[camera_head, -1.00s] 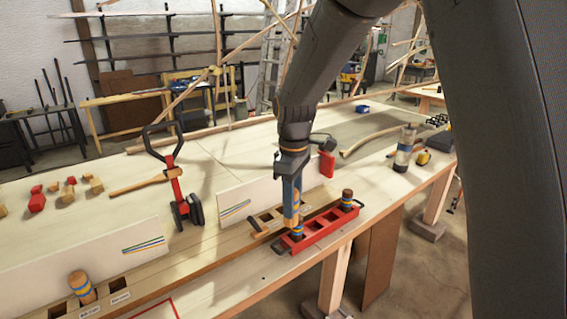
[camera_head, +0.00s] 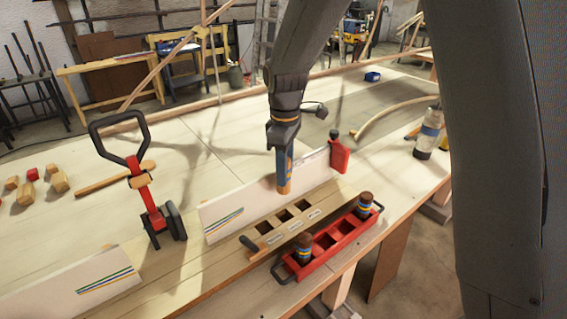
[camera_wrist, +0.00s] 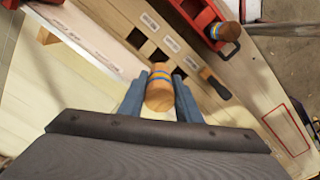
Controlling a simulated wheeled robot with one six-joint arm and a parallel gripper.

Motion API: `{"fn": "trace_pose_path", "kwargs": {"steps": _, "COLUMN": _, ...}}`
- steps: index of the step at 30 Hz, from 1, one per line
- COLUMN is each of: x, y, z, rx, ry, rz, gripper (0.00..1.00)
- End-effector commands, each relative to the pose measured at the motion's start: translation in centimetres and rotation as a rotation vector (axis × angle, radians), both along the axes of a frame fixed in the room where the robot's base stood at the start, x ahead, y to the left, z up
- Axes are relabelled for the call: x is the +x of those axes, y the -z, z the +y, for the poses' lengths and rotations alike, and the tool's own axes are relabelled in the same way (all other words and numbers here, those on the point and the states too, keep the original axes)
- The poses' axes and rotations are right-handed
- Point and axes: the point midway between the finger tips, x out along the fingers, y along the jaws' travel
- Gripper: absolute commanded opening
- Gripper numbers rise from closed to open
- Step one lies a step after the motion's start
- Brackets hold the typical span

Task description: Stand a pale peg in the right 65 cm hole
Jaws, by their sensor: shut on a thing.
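My gripper (camera_head: 284,172) is shut on a pale peg (camera_wrist: 159,93), a light wooden one with blue and yellow bands. It holds the peg up above the holed board (camera_head: 322,199), at the back side of the holes. Only the peg's orange-brown end (camera_head: 284,188) shows below the fingers in the head view. The board has three dark square holes with small labels that I cannot read; they appear empty. In the wrist view the peg and fingers partly cover the row of holes (camera_wrist: 147,48).
A red tray (camera_head: 329,250) in front of the board holds two dark-topped pegs (camera_head: 303,245) (camera_head: 366,201). A white panel (camera_head: 245,202) and a red bottle (camera_head: 339,153) stand behind. A red-and-black clamp tool (camera_head: 148,190) stands left.

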Motion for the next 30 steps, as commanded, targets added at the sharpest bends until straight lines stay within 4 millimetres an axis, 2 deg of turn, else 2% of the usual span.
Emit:
{"fn": "trace_pose_path", "kwargs": {"steps": 11, "x": 0.1, "y": 1.8, "z": -0.2, "rx": 0.0, "ry": 0.004, "rz": -0.001, "gripper": 0.07}}
{"fn": "trace_pose_path", "kwargs": {"steps": 30, "x": 0.0, "y": 7.5, "z": 0.0, "rx": 0.0, "ry": -0.001, "rz": -0.001, "gripper": 0.07}}
